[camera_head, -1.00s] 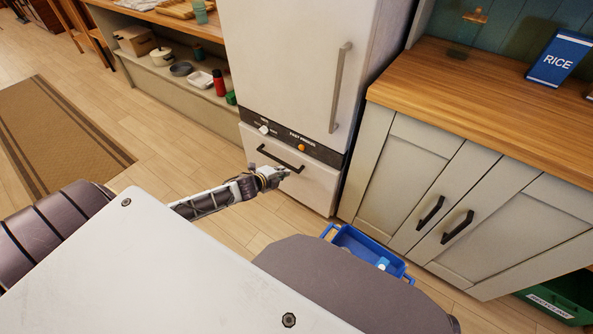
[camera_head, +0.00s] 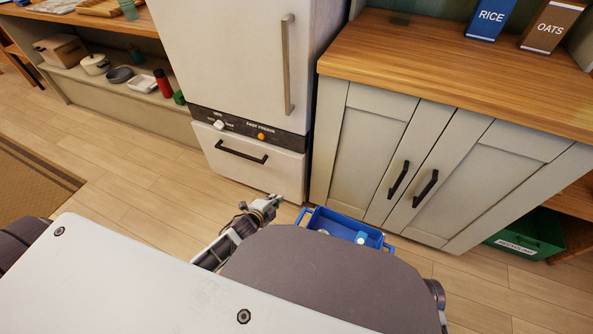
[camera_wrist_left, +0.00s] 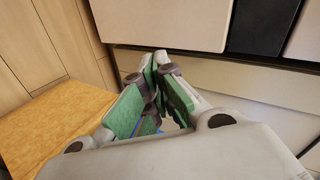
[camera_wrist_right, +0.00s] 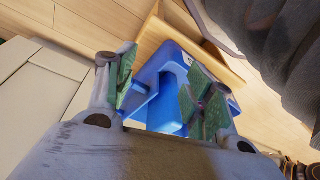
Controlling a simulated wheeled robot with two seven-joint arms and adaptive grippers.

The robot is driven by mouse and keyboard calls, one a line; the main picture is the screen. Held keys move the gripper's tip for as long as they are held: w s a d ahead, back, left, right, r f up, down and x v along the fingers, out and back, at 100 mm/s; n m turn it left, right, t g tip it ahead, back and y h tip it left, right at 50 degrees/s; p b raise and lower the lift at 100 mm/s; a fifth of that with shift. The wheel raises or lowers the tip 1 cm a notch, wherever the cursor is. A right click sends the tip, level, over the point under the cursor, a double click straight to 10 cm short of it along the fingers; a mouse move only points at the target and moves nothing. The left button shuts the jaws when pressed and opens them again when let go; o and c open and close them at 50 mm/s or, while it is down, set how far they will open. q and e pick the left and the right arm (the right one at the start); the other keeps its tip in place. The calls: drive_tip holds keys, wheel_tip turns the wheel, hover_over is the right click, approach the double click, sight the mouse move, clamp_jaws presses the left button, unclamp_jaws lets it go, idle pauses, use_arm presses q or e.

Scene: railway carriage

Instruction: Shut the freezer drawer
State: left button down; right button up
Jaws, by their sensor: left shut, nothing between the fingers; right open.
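The freezer drawer (camera_head: 238,168) is the white bottom front of the fridge-freezer, with a dark bar handle (camera_head: 241,151). Its front looks about flush below the dark control strip, and I see no clear gap. My left gripper (camera_head: 276,200) is shut and empty, low in front of the drawer's lower right corner, apart from the handle. In the left wrist view its closed fingers (camera_wrist_left: 160,58) point towards pale panels; contact cannot be told. My right gripper (camera_wrist_right: 157,76) is open and empty above a blue crate; my own body hides it in the head view.
A green recycling box (camera_head: 540,228) is at the far right. Open shelving (camera_head: 130,118) stands to the left. The wooden floor (camera_head: 130,175) in front of the drawer is clear.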

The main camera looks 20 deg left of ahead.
use_arm(q)
drive_tip(key=shift+w+d+r+m+t, duration=0.4)
drive_tip(key=shift+r+m, duration=0.45)
drive_tip(key=shift+m, duration=2.5)
drive_tip(key=shift+w+d+r+m+t, duration=0.4)
drive_tip(key=shift+r+m, duration=0.4)
drive_tip(key=shift+m, duration=2.6)
drive_tip(key=shift+w+d+r+m+t, duration=0.35)
drive_tip(key=shift+r+m, duration=0.5)
drive_tip(key=shift+m, duration=2.5)
use_arm(e)
wheel_tip(320, 180, up, 7)
drive_tip(key=w+t, duration=0.1)
drive_tip(key=shift+a+r, duration=0.2)
drive_tip(key=shift+a, duration=0.15)
drive_tip(key=shift+w, duration=0.1)
use_arm(q)
drive_tip(key=shift+w, duration=0.1)
